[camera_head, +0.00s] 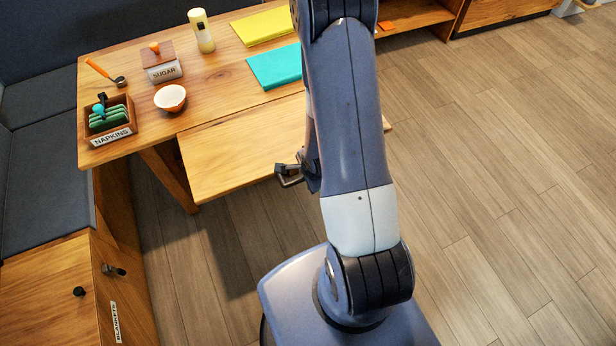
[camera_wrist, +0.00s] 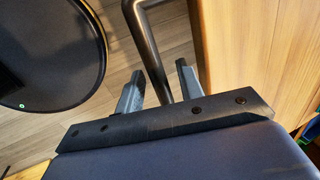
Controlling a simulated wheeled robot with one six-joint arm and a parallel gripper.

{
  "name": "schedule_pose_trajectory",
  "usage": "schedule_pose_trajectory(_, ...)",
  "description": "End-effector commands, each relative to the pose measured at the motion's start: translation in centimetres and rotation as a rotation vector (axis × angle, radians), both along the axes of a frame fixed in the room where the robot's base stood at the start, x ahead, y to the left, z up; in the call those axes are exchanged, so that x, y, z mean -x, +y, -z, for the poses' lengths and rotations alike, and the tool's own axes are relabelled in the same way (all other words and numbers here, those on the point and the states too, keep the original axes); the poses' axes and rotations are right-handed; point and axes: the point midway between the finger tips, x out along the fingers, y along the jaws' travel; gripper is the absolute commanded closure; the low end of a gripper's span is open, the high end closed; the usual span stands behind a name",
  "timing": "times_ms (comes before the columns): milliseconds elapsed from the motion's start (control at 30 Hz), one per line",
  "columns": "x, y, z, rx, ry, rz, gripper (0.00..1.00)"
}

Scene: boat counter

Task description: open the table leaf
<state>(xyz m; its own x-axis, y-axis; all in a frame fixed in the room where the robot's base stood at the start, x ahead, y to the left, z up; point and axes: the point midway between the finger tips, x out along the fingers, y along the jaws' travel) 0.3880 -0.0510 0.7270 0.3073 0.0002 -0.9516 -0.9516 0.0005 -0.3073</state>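The table leaf (camera_head: 235,155) is a pale wood panel along the near edge of the wooden table (camera_head: 215,103). It extends out from the tabletop over the floor; its exact tilt is hard to tell. In the wrist view the leaf (camera_wrist: 245,50) fills the right side. A dark metal bar handle (camera_wrist: 147,45) runs beside it, between the two fingers of my gripper (camera_wrist: 160,75). The fingers look apart, with some space around the bar. In the head view my gripper (camera_head: 289,175) is at the leaf's near edge, partly hidden by my arm.
On the tabletop are a napkin box (camera_head: 107,132), a white-and-orange bowl (camera_head: 170,98), a sugar box (camera_head: 161,65), a pale bottle (camera_head: 201,32), and teal (camera_head: 275,67) and yellow (camera_head: 263,26) mats. A bench (camera_head: 45,180) stands at left. The floor (camera_head: 500,150) at right is clear.

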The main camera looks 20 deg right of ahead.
Motion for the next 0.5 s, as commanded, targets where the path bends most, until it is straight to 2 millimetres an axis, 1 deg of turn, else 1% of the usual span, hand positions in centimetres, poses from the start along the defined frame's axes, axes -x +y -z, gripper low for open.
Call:
schedule_pose_trajectory(100,0.6,0.0,-2.7,0.001,-0.003,0.000,0.64)
schedule_pose_trajectory(300,2.0,0.0,-6.5,0.001,-0.001,-0.001,0.64)
schedule_pose_trajectory(400,2.4,0.0,-7.7,0.001,0.000,0.001,0.64)
schedule_pose_trajectory(500,2.7,0.0,-8.3,0.000,0.002,0.000,0.64)
